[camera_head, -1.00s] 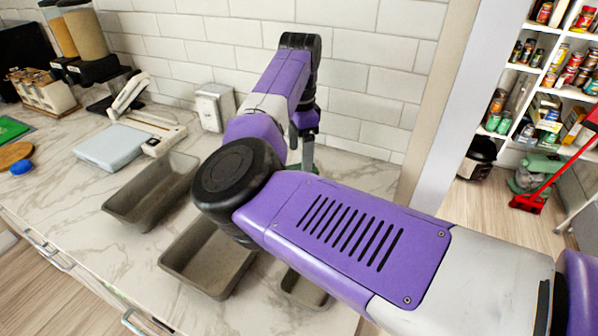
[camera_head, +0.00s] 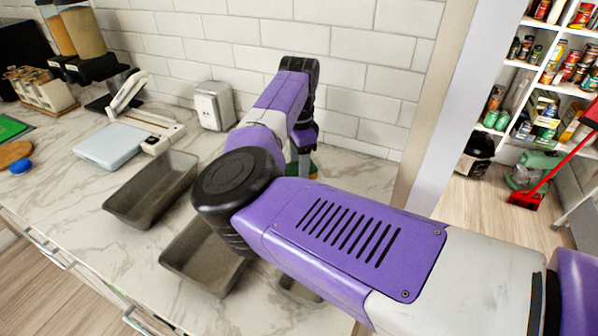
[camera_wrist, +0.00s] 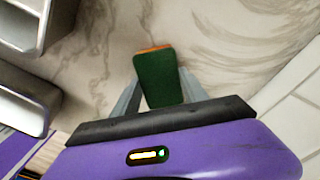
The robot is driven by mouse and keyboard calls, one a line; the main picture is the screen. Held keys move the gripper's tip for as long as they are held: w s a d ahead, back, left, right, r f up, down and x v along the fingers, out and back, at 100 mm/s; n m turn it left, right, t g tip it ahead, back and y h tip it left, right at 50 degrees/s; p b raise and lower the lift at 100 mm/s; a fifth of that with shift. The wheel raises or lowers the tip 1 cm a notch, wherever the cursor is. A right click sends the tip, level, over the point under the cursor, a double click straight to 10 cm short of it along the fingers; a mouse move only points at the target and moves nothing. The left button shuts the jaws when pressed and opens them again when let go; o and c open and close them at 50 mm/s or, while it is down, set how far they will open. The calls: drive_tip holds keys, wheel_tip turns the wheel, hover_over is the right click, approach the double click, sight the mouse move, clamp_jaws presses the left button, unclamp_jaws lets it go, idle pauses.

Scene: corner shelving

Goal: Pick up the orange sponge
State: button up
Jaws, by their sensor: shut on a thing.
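The sponge (camera_wrist: 158,80) shows in the wrist view as a dark green pad with an orange edge at its far end. My gripper (camera_wrist: 160,88) is shut on it, with one grey finger on each side. I cannot tell whether the sponge touches the counter.
Grey metal pans (camera_head: 152,190) stand on the counter (camera_head: 85,205) left of and under my arm. A dispenser (camera_head: 214,106) stands by the tiled wall. A wall edge (camera_head: 440,110) is to the right. Bare counter surrounds the sponge.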

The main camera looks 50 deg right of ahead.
wheel_tip(320, 180, up, 20)
drive_tip(key=b, duration=0.1)
idle(0.6)
